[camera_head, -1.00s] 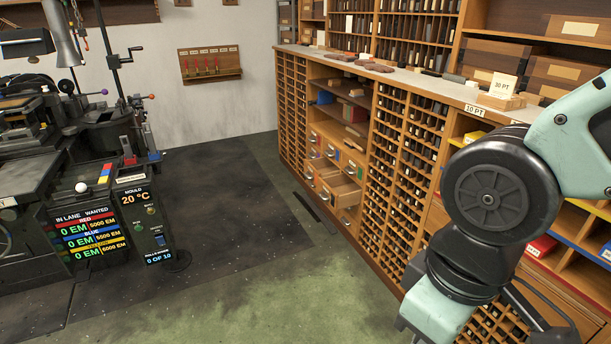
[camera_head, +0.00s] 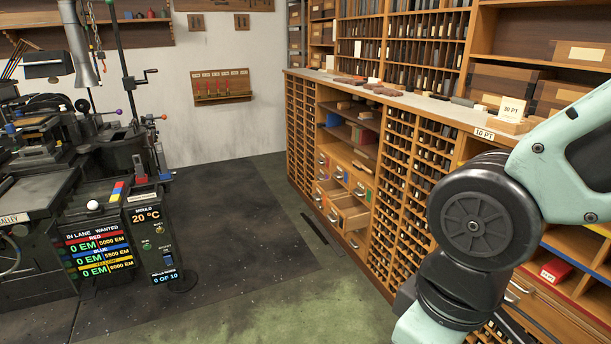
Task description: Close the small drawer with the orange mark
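A bank of small drawers with coloured marks (camera_head: 340,174) is set low in the long wooden type cabinet, right of the picture's middle. At least one small drawer (camera_head: 350,214) in it stands pulled out, with its inside showing. The marks are too small to tell which one is orange. My gripper is outside the view. Only links of my arm show at the right, in front of the near part of the cabinet and well apart from the small drawers in the picture.
Open floor (camera_head: 250,240) lies between the cabinet and a dark casting machine (camera_head: 150,235) at the left. The grey counter (camera_head: 430,104) carries slabs and a "30 PT" card box. A small rack (camera_head: 222,87) hangs on the back wall.

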